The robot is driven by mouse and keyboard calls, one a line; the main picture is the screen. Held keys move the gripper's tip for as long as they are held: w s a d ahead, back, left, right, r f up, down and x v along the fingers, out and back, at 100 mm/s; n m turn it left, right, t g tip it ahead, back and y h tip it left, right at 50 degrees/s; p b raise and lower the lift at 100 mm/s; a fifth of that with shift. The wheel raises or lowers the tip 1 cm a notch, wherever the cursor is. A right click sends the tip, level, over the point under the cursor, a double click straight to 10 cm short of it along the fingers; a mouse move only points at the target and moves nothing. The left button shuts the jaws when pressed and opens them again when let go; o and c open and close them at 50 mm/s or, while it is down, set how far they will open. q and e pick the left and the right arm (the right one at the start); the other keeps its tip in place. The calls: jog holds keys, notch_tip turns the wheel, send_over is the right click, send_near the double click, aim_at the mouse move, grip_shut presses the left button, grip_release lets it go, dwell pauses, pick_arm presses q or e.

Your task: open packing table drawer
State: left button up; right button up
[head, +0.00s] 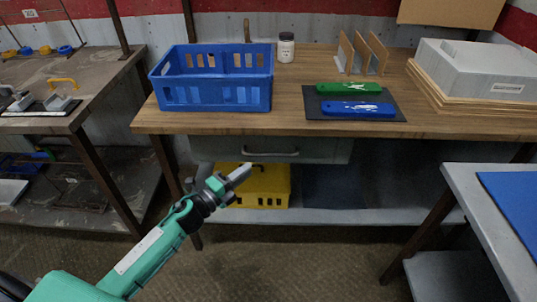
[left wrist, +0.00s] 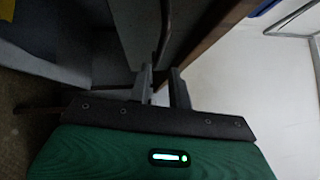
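The packing table (head: 180,122) has a grey drawer (head: 325,150) under its wooden top. The drawer looks shut, with a light bar handle (head: 270,153) on its front. My left gripper (head: 243,172) is in front of the drawer, just below and left of the handle in the head view. In the left wrist view the fingers (left wrist: 162,85) stand apart with a gap between them. A thin dark bar, apparently the handle (left wrist: 163,35), lies just beyond the fingertips. I cannot tell whether they touch it. My right gripper is not in view.
A yellow crate (head: 270,187) sits on the lower shelf (head: 340,216). Another table (head: 470,185) stands at the right. Floor in front is clear.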

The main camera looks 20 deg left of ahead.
aim_at(267, 155)
pick_arm(q)
jog(key=x, duration=0.9)
jog(key=shift+w+d+p, duration=0.15)
jog(key=shift+w+p, duration=0.05)
jog(key=shift+p, duration=0.1)
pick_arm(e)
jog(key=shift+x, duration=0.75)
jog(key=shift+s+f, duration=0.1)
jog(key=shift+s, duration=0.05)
pick_arm(q)
grip_shut()
